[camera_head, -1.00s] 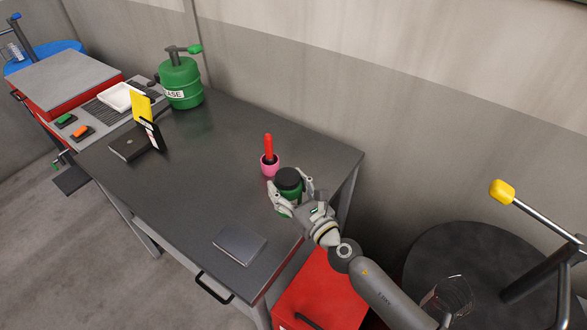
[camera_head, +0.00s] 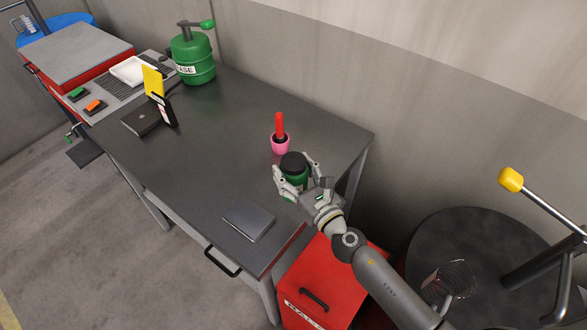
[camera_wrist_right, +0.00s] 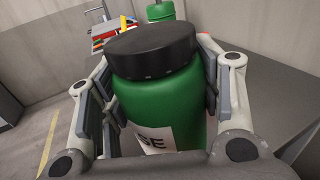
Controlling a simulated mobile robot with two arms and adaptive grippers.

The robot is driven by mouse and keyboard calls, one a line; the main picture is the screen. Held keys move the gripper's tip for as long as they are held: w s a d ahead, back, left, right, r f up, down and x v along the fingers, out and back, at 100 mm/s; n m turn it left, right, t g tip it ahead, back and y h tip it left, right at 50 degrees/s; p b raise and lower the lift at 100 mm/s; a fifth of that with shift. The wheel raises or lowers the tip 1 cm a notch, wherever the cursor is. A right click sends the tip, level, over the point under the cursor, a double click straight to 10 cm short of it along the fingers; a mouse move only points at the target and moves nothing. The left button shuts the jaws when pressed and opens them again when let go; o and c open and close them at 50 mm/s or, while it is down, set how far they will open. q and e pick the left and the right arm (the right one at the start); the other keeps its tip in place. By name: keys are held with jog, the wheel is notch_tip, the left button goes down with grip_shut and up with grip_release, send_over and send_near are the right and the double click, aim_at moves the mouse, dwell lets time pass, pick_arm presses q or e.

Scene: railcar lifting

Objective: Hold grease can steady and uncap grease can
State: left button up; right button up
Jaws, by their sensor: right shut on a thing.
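The green grease can (camera_head: 293,180) stands upright on the right end of the dark table, with its black cap (camera_head: 293,162) on top. In the right wrist view the can (camera_wrist_right: 160,110) fills the middle, with the black cap (camera_wrist_right: 152,50) on and part of a white label showing. My right gripper (camera_head: 294,178) is shut on the can's body, one finger on each side, below the cap. Its fingers (camera_wrist_right: 158,92) flank the can in the wrist view. My left gripper is not in any view.
A pink cup (camera_head: 280,144) with a red-handled tool stands just behind the can. A dark flat notebook (camera_head: 248,222) lies near the front edge. A large green grease container (camera_head: 194,60) and a phone stand (camera_head: 165,107) are farther left. The table's middle is clear.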

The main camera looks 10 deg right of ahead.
aim_at(305, 188)
jog(key=s+d+f+b, duration=0.1)
jog(key=s+b, duration=0.1)
jog(key=s+d+f+m+h+b, duration=0.1)
jog(key=s+b, duration=0.1)
jog(key=s+d+f+t+h+b, duration=0.1)
jog(key=s+b, duration=0.1)
jog(key=shift+s+d+f+m, duration=0.2)
jog(key=shift+s+f+m, duration=0.1)
jog(key=shift+f, duration=0.1)
jog(key=s+d+m+h+b, duration=0.2)
jog(key=s+d+h+b, duration=0.2)
jog(key=s+d+b, duration=0.4)
jog(key=s+f, duration=0.1)
jog(key=s, duration=0.2)
jog(key=shift+m+h, duration=0.4)
jog(key=shift+w, duration=0.1)
